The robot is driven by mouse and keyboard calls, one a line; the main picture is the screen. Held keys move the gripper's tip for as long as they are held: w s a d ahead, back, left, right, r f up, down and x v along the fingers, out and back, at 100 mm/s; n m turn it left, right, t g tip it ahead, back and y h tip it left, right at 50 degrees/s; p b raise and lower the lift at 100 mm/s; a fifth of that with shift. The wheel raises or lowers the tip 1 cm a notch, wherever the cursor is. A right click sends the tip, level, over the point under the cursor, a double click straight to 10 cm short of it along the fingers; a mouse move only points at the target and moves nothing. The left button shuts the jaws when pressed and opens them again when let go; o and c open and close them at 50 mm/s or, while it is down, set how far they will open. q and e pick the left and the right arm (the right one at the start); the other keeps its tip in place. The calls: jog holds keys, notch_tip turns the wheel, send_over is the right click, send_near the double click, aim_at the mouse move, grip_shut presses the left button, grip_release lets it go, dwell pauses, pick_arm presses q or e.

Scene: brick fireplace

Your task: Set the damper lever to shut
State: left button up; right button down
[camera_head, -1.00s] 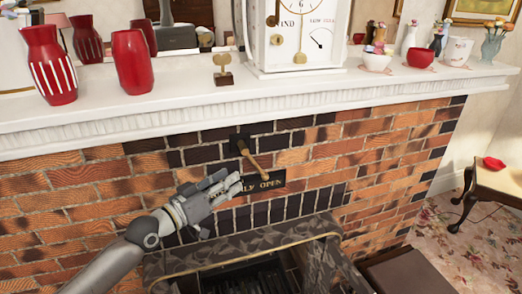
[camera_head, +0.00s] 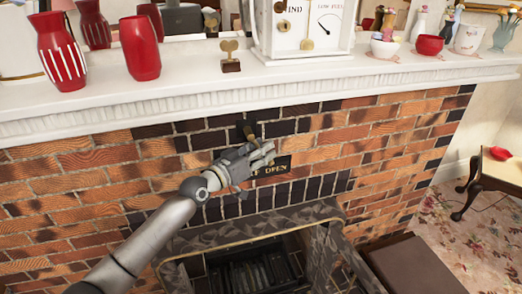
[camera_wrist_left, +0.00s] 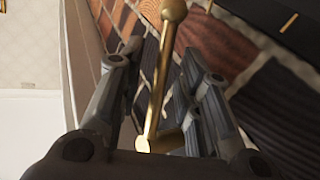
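The damper lever (camera_head: 248,132) is a brass rod on a dark mount in the brick front, below the mantel. In the head view my left gripper (camera_head: 266,153) covers most of its length. In the left wrist view the lever (camera_wrist_left: 163,75) runs between the two spread fingers of the left gripper (camera_wrist_left: 162,52), with its round knob at the top. The fingers stand on either side of the rod, and a gap shows beside it. A dark plate (camera_head: 279,169) behind the gripper reads "OPEN" where visible; its left part is hidden. My right gripper is not in view.
The firebox (camera_head: 250,270) with a dark patterned surround lies below. A wooden table (camera_head: 497,180) stands at right.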

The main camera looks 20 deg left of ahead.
pick_arm(q)
grip_shut()
